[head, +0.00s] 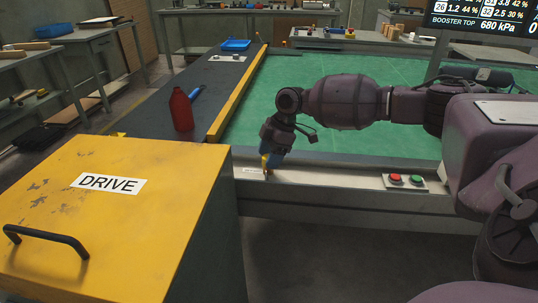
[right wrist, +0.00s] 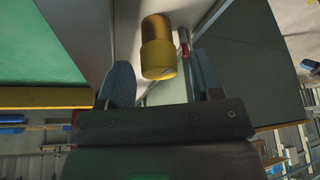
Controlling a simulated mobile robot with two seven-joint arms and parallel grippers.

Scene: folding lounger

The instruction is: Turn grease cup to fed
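The grease cup (right wrist: 158,48) is a yellow, brass-coloured cylinder in the right wrist view. In the head view a small yellow part of it (head: 264,161) shows at the grey front rail, beside a small white label (head: 251,170) too small to read. My right gripper (right wrist: 161,80) is open, with its two blue-padded fingers on either side of the cup and a visible gap on each side. In the head view my right gripper (head: 268,163) points down at the rail and partly hides the cup. My left gripper is not in view.
A yellow cabinet marked DRIVE (head: 150,205) stands at the front left. A red bottle (head: 181,110) stands on the dark ledge behind it. The green bed (head: 370,135) lies behind.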

